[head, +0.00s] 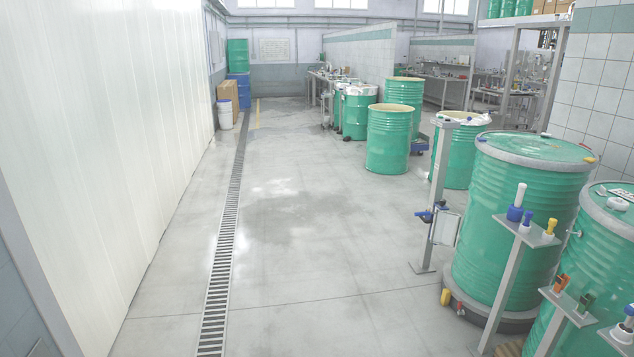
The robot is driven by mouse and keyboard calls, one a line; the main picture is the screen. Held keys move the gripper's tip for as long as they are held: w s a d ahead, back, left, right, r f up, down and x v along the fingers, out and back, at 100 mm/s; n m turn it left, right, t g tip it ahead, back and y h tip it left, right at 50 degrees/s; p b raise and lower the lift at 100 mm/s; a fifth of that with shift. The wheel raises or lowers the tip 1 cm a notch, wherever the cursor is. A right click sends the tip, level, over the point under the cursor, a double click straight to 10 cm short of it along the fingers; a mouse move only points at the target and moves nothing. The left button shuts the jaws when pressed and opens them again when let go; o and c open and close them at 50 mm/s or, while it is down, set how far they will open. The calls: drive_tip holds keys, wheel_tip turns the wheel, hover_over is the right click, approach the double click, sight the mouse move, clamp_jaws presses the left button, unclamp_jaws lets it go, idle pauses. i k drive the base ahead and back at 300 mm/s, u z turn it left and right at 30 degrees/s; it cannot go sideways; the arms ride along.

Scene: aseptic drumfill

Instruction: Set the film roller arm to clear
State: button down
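My gripper is not in view. I cannot tell for certain which part is the film roller arm. In the head view, a grey post (440,180) with a blue fitting (430,214) and a pale box stands left of a large green drum (515,235). A nearer stand (498,290) carries a white-topped blue handle (516,203), a small blue knob and a yellow knob (550,226). A lower stand at the bottom right carries small orange and green levers (561,283). The settings of these controls are too small to read.
Another green drum (600,260) is cut off at the right edge. Several green drums, including an open-topped one (388,140), stand farther back. A floor drain grate (226,230) runs along the left, beside a white panelled wall (110,120). The middle floor (310,230) is clear.

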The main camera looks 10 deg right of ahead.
sight(434, 230)
drive_tip(key=z, duration=0.05)
drive_tip(key=i, duration=3.65)
drive_tip(key=u, duration=0.15)
